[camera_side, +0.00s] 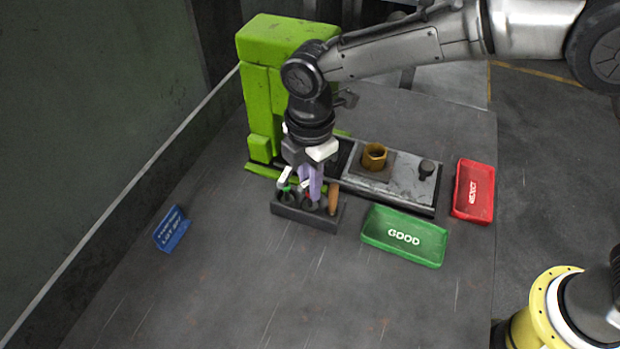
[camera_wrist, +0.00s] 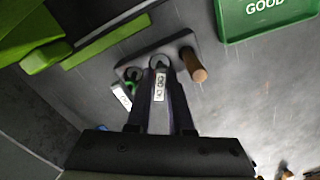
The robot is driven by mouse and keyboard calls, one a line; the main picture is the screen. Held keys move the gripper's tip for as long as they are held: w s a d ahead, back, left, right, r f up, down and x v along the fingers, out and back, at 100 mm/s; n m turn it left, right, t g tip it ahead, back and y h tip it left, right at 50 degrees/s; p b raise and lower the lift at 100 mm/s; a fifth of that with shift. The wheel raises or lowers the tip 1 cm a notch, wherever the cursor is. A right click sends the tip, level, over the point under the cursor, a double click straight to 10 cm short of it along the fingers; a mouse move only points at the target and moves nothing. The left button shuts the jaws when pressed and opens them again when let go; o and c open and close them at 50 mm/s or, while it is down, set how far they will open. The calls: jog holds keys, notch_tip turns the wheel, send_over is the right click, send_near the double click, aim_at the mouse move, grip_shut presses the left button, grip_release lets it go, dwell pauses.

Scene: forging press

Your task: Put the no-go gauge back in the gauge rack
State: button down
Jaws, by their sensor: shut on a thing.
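The gauge rack (camera_side: 308,221) is a dark block with a row of holes; it also shows in the wrist view (camera_wrist: 178,42). My gripper (camera_side: 311,197) points down over the rack's middle and is shut on the no-go gauge (camera_wrist: 160,87), whose white label shows between the fingers in the wrist view (camera_wrist: 160,100). The gauge is at the middle hole; whether it is seated cannot be told. A green-ringed gauge with a white tag (camera_side: 285,180) stands in the left hole. A brown wooden handle (camera_side: 333,197) stands at the right end.
A green press (camera_side: 262,90) stands behind the rack. A metal plate with a brass ring (camera_side: 374,157) lies to the right. A green GOOD tray (camera_side: 404,236) and a red tray (camera_side: 473,190) sit farther right. A blue sign (camera_side: 171,229) stands left. The front table is clear.

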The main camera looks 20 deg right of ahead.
jog(key=c, duration=0.7)
grip_release()
jog(key=shift+r, duration=5)
